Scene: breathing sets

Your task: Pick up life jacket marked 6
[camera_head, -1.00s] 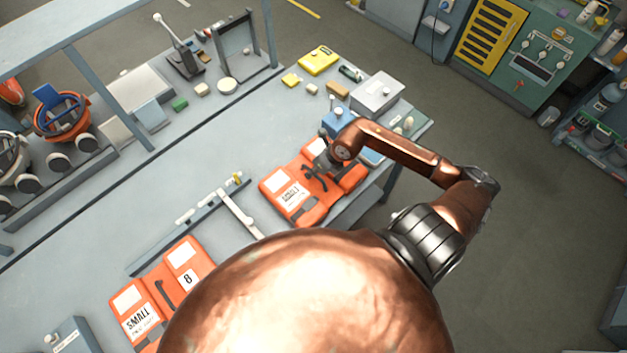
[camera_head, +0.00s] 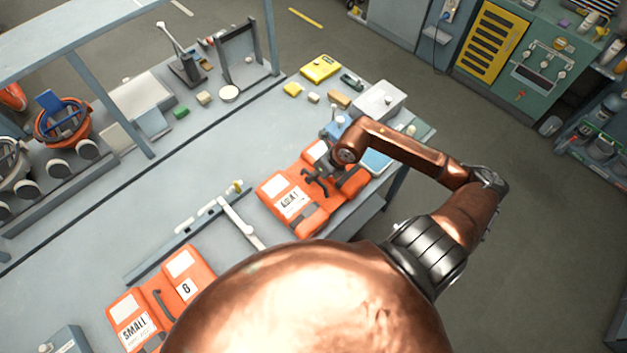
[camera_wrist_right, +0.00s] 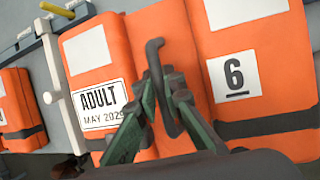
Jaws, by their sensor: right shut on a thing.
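The orange life jacket marked 6 (camera_head: 275,190) is at the right part of the bench in the head view. In the right wrist view this jacket (camera_wrist_right: 190,40) shows a "6" label on its right panel and an "ADULT" label on its left panel. My right gripper (camera_head: 314,180) is over its middle. In the wrist view the right gripper (camera_wrist_right: 166,100) is shut on the jacket's dark hooked handle (camera_wrist_right: 154,52). I cannot tell whether the jacket is clear of the bench. My left gripper is not in view.
Another orange jacket (camera_head: 152,290), labelled "SMALL", lies at the lower left, partly hidden by my body. A pale metal bar (camera_head: 240,222) lies between the jackets. A grey box (camera_head: 380,100), a blue item and a yellow case (camera_head: 320,67) stand beyond. The bench's left middle is clear.

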